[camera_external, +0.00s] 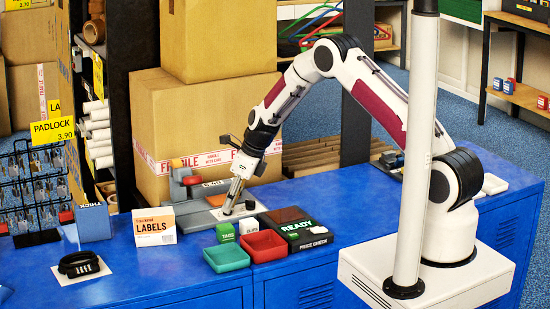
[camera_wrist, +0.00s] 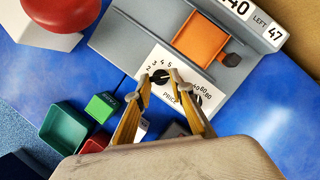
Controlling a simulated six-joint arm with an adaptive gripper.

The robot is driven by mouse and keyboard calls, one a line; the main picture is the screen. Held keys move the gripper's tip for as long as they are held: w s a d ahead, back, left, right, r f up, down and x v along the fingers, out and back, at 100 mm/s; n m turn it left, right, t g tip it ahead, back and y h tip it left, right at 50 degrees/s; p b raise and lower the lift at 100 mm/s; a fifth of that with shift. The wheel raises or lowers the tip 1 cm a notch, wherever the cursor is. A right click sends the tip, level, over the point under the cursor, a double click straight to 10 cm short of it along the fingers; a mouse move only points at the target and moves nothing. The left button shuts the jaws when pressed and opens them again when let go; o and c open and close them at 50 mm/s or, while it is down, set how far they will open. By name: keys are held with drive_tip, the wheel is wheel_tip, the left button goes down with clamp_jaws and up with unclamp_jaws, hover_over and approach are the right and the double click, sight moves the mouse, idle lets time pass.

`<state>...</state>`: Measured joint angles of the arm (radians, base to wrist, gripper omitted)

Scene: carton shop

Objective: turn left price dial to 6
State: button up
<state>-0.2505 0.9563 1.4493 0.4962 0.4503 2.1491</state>
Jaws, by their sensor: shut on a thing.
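The left price dial (camera_wrist: 159,77) is a black knob on a white sloping panel (camera_wrist: 150,59) in the wrist view. The numbers 2, 3, 4 and 5 show in an arc above it; a finger covers the place after them. My gripper (camera_wrist: 163,74) has its tan fingers on either side of the knob, shut on it. I cannot make out where the dial points. A second dial, marked with 40, 60 and 80, is partly hidden behind the right finger. In the external view my gripper (camera_external: 229,210) reaches down to the panel on the blue counter.
The grey machine (camera_wrist: 125,42) has an orange pan (camera_wrist: 199,40) and displays. A green bin (camera_wrist: 68,137), red bin (camera_external: 264,246) and green block (camera_wrist: 102,106) stand close by. The labels box (camera_external: 155,227), padlock rack and READY unit (camera_external: 296,231) are also on the counter.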

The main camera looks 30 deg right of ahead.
drive_tip(key=shift+d+n, duration=0.1)
drive_tip(key=shift+n, duration=0.3)
drive_tip(key=shift+w+n+g+y, duration=0.1)
drive_tip(key=shift+n+g+y, duration=0.25)
drive_tip(key=shift+n, duration=0.55)
drive_tip(key=o, duration=1.1)
drive_tip(key=shift+r, duration=0.1)
drive_tip(key=v, duration=1.1)
drive_tip(key=shift+d+r, duration=0.2)
drive_tip(key=shift+r, duration=0.15)
